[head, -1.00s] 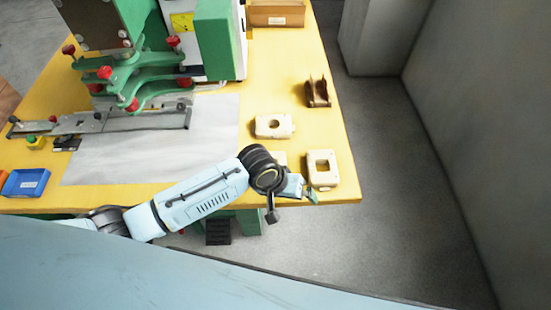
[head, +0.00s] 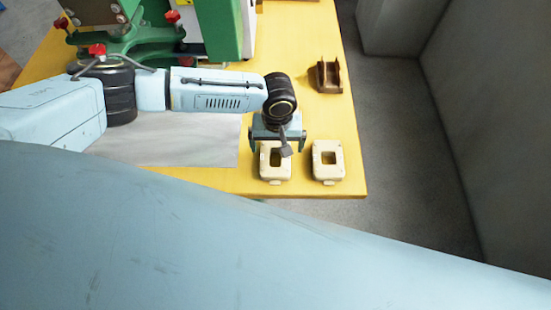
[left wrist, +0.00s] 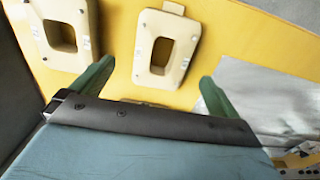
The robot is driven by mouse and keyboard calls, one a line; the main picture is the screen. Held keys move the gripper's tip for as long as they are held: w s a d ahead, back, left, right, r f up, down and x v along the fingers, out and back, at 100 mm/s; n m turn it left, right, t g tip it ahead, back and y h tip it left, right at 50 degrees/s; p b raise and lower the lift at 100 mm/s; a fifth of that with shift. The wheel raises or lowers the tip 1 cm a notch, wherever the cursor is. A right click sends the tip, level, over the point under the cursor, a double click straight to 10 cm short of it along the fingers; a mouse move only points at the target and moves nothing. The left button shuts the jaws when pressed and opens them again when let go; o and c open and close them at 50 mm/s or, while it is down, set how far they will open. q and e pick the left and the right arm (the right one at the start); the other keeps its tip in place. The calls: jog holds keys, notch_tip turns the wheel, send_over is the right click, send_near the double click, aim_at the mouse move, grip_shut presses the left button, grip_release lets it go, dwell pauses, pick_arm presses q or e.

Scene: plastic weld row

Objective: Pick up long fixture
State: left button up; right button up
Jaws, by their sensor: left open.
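Two cream fixtures with rectangular openings lie side by side near the table's front right corner, a left one (head: 262,172) and a right one (head: 327,174). Both show in the left wrist view, the left one (left wrist: 181,38) nearer the fingers and the right one (left wrist: 82,15) beyond it. My left gripper (head: 277,138) is open and empty, just behind the left one. Its green fingers (left wrist: 157,77) stand wide apart. A pale sliver shows at the gripper's body between them; a third cream fixture seen there earlier is now hidden. I cannot tell which is the long one.
A brown bracket (head: 328,78) stands behind on the yellow table (head: 350,130). A green machine with red knobs (head: 130,35) stands at the back left. A pale sheet (head: 190,150) lies left of the fixtures. Floor opens beyond the right edge.

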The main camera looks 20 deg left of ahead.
aim_at(275, 162)
pick_arm(q)
jog(key=f, duration=0.3)
jog(key=f+b, duration=0.1)
jog(key=f, duration=0.2)
jog(key=shift+s+a+f, duration=0.1)
jog(key=shift+a+f, duration=0.1)
jog(key=shift+f, duration=0.2)
jog(key=c, duration=1.1)
